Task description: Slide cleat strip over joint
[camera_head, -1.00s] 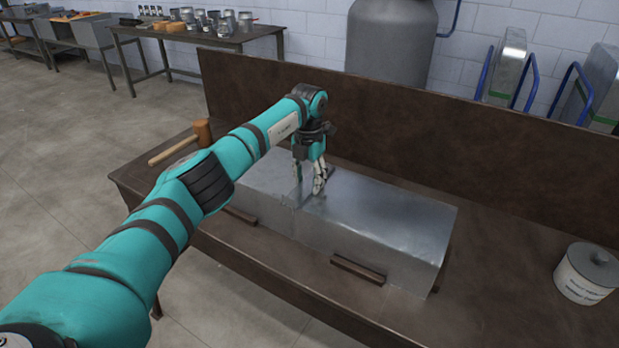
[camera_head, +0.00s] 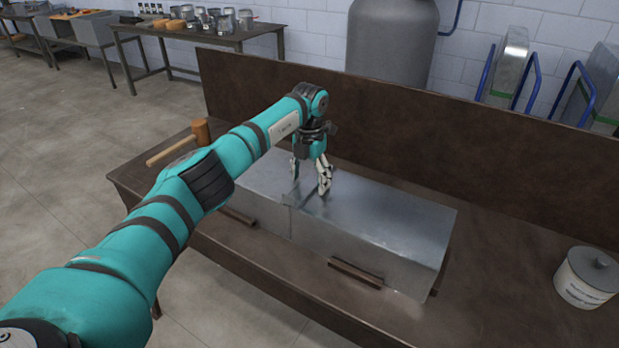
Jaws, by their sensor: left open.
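Two metal duct sections lie end to end on the brown workbench, the right section (camera_head: 385,225) and the left section (camera_head: 248,188). Their joint (camera_head: 292,208) runs across the top, below my left gripper. A thin strip-like line lies along this joint on the top face; I cannot clearly tell the cleat strip from the seam. My left gripper (camera_head: 310,184) points down over the joint with its fingers spread apart, and I see nothing between them. The fingertips are at or just above the duct top. My right gripper is not in view.
The bench (camera_head: 500,290) has a tall brown back panel (camera_head: 450,140). Dark wooden blocks (camera_head: 355,272) sit along the ducts' front side. A wooden mallet (camera_head: 180,147) lies at the left and a lidded white pot (camera_head: 587,277) stands at the right. The bench between ducts and pot is clear.

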